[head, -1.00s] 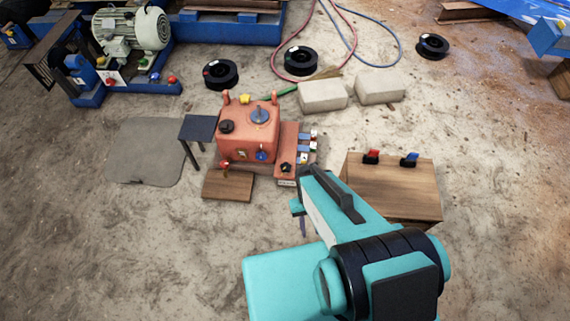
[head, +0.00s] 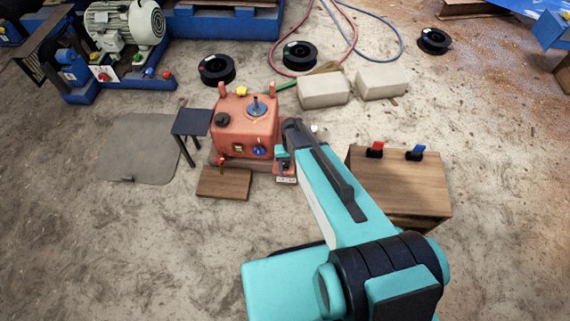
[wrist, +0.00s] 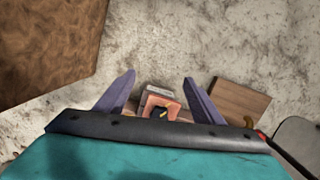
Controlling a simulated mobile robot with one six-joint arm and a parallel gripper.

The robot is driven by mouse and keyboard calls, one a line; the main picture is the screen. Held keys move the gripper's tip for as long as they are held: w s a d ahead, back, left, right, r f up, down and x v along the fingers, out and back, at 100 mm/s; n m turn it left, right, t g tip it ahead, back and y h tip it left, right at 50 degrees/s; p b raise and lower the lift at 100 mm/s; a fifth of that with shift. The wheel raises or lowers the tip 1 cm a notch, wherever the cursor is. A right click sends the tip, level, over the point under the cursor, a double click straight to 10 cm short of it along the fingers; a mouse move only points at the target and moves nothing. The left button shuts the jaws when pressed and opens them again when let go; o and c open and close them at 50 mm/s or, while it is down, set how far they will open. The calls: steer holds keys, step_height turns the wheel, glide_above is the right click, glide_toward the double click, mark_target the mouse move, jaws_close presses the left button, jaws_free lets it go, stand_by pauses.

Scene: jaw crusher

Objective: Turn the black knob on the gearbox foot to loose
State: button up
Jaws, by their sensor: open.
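The red gearbox (head: 240,128) stands on the ground left of my arm in the head view. Its foot reaches out at its right side, largely hidden behind my arm in the head view. In the wrist view, the orange foot (wrist: 152,101) shows between my fingers, with the black knob (wrist: 157,115) on it. The knob has a small yellowish mark, and its lower part is cut off by my gripper body. My gripper (wrist: 159,77) is open and empty, one purple finger to each side of the foot. I cannot tell how far above the knob it is.
A wooden board (head: 223,183) lies in front of the gearbox, and a small dark table (head: 192,122) stands left. A wooden box (head: 400,180) with a red and a blue switch is right of my arm. Two pale blocks (head: 323,89) lie behind.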

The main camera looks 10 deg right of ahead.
steer(key=t+b, duration=0.2)
steer(key=b, duration=0.1)
glide_above(285, 164)
steer(key=shift+w+d+f+m, duration=0.15)
steer(key=shift+w+m, duration=0.25)
steer(key=shift+w, duration=0.35)
steer(key=shift+f, duration=0.1)
step_height(285, 164, down, 14)
steer(key=shift+r+b, duration=0.15)
steer(key=shift+b, duration=0.4)
steer(key=c, duration=1)
steer(key=shift+c, duration=0.2)
